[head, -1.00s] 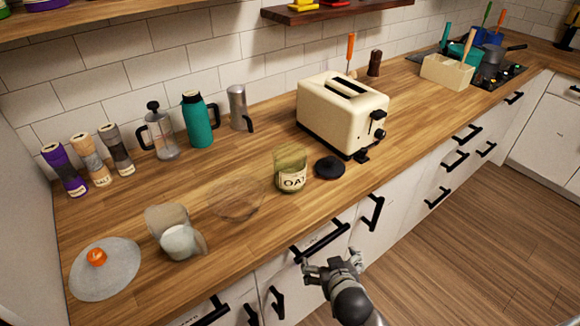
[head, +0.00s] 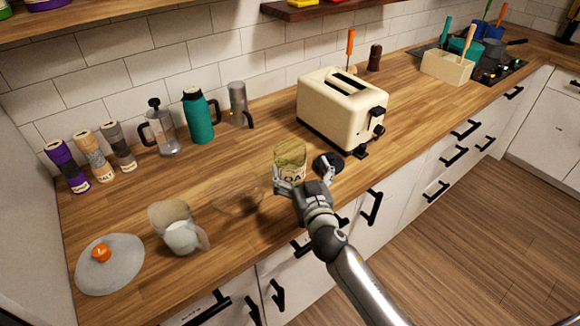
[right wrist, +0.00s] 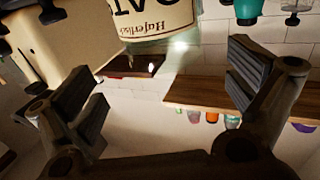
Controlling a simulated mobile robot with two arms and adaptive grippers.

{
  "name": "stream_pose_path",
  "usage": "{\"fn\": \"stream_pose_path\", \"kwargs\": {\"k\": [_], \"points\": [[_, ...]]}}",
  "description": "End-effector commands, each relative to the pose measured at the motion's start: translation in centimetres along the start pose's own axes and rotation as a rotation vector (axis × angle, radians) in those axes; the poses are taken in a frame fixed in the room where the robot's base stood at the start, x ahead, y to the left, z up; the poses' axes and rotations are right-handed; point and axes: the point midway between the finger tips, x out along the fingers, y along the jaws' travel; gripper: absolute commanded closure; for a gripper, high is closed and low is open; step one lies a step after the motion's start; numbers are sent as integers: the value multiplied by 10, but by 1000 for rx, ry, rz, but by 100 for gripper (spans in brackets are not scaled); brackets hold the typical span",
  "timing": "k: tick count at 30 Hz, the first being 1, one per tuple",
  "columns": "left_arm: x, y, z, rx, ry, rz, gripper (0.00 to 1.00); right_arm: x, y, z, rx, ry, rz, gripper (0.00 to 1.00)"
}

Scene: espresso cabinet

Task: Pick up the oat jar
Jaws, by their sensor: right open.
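The oat jar (head: 290,157) is a clear glass jar with a pale label, standing open on the wooden counter in front of the toaster. My right gripper (head: 309,179) is at the jar's near side and hides its lower part in the head view. In the right wrist view the jar (right wrist: 155,22) shows at the top, upside down, between and beyond the two spread fingers of my right gripper (right wrist: 170,85). The fingers are open and not closed on it. A black round lid (head: 328,164) lies just right of the jar. My left gripper is not in view.
A cream toaster (head: 342,108) stands behind and right of the jar. Drawer handles stick out below the counter edge.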

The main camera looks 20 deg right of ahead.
Motion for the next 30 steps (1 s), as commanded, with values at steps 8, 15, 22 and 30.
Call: {"fn": "stream_pose_path", "kwargs": {"k": [8, 15, 22, 30], "points": [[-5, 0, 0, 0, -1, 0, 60, 24, -1, 0, -1, -1, -1, 0], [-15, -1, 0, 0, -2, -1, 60, 45, -4, -5, -2, -1, 1, 0], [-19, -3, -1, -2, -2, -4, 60, 70, -5, -3, -1, -2, 1, 0], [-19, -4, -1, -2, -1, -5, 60, 76, -5, -2, 0, -2, 0, 0]]}}
